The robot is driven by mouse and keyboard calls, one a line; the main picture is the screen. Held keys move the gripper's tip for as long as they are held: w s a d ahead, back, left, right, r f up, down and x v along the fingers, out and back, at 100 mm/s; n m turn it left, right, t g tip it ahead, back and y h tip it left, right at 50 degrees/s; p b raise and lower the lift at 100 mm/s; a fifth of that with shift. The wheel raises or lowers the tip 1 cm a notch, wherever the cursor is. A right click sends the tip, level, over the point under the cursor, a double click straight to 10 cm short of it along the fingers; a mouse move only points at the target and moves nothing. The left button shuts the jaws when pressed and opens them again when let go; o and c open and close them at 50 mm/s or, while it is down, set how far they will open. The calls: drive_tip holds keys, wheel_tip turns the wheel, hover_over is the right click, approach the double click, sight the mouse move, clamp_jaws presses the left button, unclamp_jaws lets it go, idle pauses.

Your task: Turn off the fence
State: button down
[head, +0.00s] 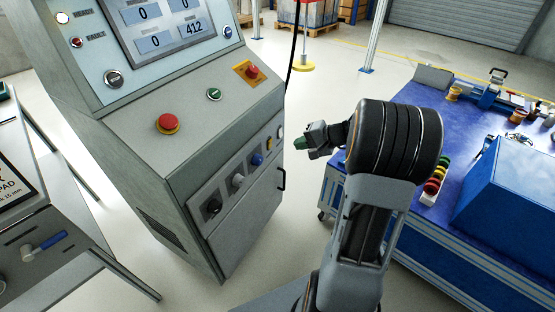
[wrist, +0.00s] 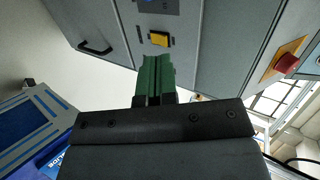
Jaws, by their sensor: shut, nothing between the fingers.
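A grey control cabinet (head: 160,205) stands at the left of the head view. Its front holds a row of knobs: black (head: 212,205), grey (head: 237,181), blue (head: 257,159) and yellow (head: 269,143), with a pale one (head: 280,131) at the far end. No fence label is legible, so I cannot tell which is the fence switch. My gripper (head: 302,143) has green fingertips, is shut and empty, and points at the yellow knob end, seemingly just short of the panel. In the wrist view its fingertips (wrist: 156,62) lie just below the yellow switch (wrist: 160,39).
A red mushroom button (head: 168,123) and a red button on a yellow plate (head: 250,71) are on the sloped console. A black door handle (head: 282,178) is near my gripper. A blue workbench (head: 400,95) with stacked coloured rings stands at the right. Bare floor lies between.

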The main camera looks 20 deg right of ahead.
drive_tip(key=w+d+f+m+t+b, duration=0.1)
drive_tip(key=d+f+t, duration=0.1)
drive_tip(key=d, duration=0.3)
drive_tip(key=shift+w+f+b, duration=0.15)
drive_tip(key=shift+f+b, duration=0.2)
drive_tip(key=shift+f, duration=0.55)
drive_tip(key=shift+a+m, duration=0.1)
drive_tip(key=shift+m, duration=0.2)
drive_tip(key=b, duration=0.3)
approach(271, 142)
drive_tip(key=x, duration=0.2)
drive_tip(key=f+x, duration=0.1)
drive_tip(key=x, duration=0.2)
drive_tip(key=shift+a+f, duration=0.1)
drive_tip(key=shift+w+a+b, duration=0.3)
drive_tip(key=shift+w+a, duration=0.25)
drive_tip(key=shift+w, duration=0.2)
